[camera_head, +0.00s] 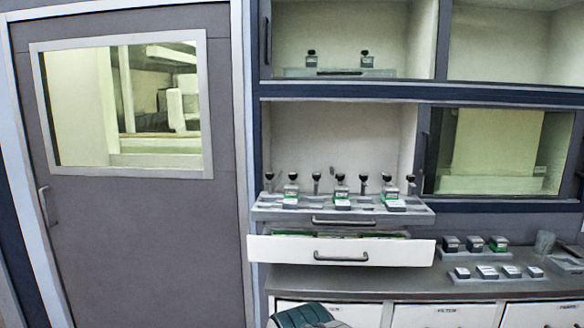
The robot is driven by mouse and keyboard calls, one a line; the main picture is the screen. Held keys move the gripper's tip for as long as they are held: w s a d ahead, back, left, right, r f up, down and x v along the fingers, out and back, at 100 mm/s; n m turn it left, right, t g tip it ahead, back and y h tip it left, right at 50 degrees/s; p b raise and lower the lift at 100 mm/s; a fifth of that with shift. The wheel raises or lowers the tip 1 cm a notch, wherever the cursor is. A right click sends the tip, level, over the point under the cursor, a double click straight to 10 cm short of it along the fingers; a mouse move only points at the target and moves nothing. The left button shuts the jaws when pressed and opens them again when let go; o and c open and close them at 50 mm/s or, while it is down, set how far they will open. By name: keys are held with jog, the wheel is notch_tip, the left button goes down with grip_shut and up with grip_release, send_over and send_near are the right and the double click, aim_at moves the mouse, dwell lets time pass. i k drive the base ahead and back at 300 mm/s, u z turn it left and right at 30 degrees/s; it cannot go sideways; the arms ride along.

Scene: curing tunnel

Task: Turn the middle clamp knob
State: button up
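A grey fixture tray (322,211) juts from the middle open compartment of the cabinet. It carries a row of several upright black-topped knobs. Three clamp blocks with green-edged labels stand among them, and the middle clamp block (342,192) is at the row's centre. The middle clamp knob (340,178) is black and sits on or just behind that block; its turn position is too small to tell. Nothing touches it. My gripper is not in view.
Below the tray, a white drawer (395,252) stands pulled out, with green items inside. A grey door (145,245) is shut at left. A teal-and-grey shape (303,316) shows at the bottom edge.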

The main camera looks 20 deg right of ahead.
aim_at(341, 177)
jog(key=z, duration=0.35)
jog(key=i, duration=0.7)
jog(key=z, duration=0.6)
